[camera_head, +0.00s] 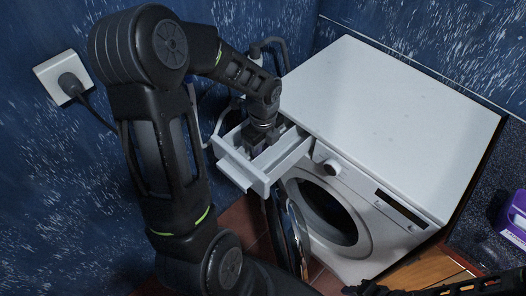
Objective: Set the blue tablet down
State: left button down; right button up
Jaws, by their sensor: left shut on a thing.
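My left gripper (254,148) points down into the open detergent drawer (262,183) of the washing machine. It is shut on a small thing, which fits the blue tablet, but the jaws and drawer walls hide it. No blue tablet shows anywhere else. The drawer is white, with divided compartments, and is pulled out at the machine's upper left front. I cannot tell whether the held thing touches the drawer floor. Part of my right arm and gripper (372,288) shows at the bottom right edge, cut off, with its jaws unclear.
The white washing machine (385,100) has a clear top. Its round door (298,240) stands open below the drawer. A purple container (514,215) is at the right edge. A wall socket with a plug (66,80) is at the left, and hoses (270,44) run behind the machine.

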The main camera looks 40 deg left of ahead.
pick_arm(q)
jog(key=shift+f, duration=0.2)
jog(key=c, duration=1.1)
grip_release()
jog(key=shift+c, duration=0.2)
jog(key=shift+r, duration=0.1)
notch_tip(320, 180, up, 12)
jog(key=shift+p, duration=0.3)
jog(key=shift+r, duration=0.1)
